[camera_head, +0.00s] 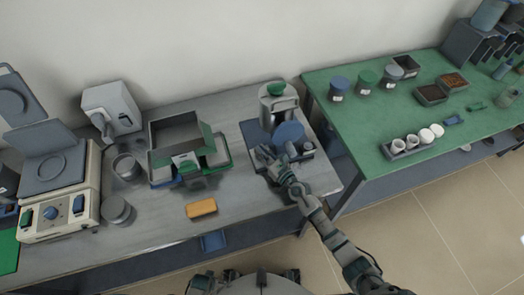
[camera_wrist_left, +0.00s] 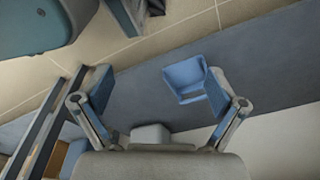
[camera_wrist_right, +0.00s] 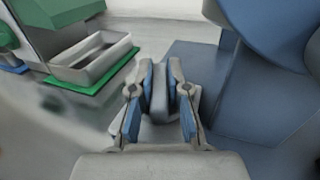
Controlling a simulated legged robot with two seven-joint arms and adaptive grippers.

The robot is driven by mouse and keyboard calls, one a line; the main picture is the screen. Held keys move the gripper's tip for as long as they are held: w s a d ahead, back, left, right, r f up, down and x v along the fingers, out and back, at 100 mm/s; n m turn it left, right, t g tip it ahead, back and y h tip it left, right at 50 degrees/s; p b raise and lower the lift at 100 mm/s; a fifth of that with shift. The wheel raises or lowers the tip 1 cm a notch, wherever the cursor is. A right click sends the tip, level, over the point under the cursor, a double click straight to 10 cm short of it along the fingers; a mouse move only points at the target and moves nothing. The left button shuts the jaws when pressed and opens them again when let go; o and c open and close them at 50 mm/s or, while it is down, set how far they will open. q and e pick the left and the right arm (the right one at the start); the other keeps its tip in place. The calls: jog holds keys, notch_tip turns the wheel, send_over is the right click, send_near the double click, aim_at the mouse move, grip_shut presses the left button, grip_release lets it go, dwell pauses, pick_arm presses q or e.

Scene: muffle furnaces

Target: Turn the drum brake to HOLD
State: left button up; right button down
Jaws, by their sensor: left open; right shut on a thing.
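The drum device (camera_head: 279,103), a grey drum with a green top and a blue disc (camera_head: 289,133) in front, stands on a dark blue base at the right end of the grey bench. My right gripper (camera_head: 268,156) is at the left front of this base. In the right wrist view its fingers (camera_wrist_right: 160,92) are shut on a small grey upright block (camera_wrist_right: 159,94), which looks like the drum brake's handle. HOLD marking cannot be read. My left gripper (camera_wrist_left: 160,92) is open and empty in its wrist view, away from the drum device.
Left of the drum device stand an open grey box (camera_head: 173,132) and a yellow block (camera_head: 202,208). A balance-like instrument (camera_head: 57,190) is at the far left. A green table (camera_head: 350,115) with jars and cups is at the right. A blue bin (camera_wrist_left: 184,80) lies below the bench.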

jog(key=h+p, duration=0.1)
jog(key=m+t+p, duration=0.1)
jog(key=p, duration=0.1)
jog(key=shift+r+h, duration=0.3)
jog(key=shift+h, duration=0.1)
jog(key=m+t+h+p, duration=0.1)
jog(key=m+h+p, duration=0.1)
jog(key=h+p, duration=0.1)
jog(key=shift+m+t, duration=0.4)
pick_arm(q)
jog(key=s+a+f, duration=0.1)
jog(key=s+f, duration=0.2)
jog(key=s, duration=0.4)
jog(key=s+a+f+g, duration=0.1)
jog(key=s+a+f, duration=0.1)
jog(key=s, duration=0.6)
jog(key=shift+f, duration=0.5)
pick_arm(e)
jog(key=shift+f+h, duration=0.2)
jog(key=shift+h, duration=0.3)
jog(key=c, duration=1.1)
grip_release()
jog(key=shift+c, duration=0.2)
jog(key=shift+s+f, duration=0.1)
jog(key=shift+s, duration=0.3)
jog(key=v, duration=1.1)
jog(key=shift+s+d+f, duration=0.1)
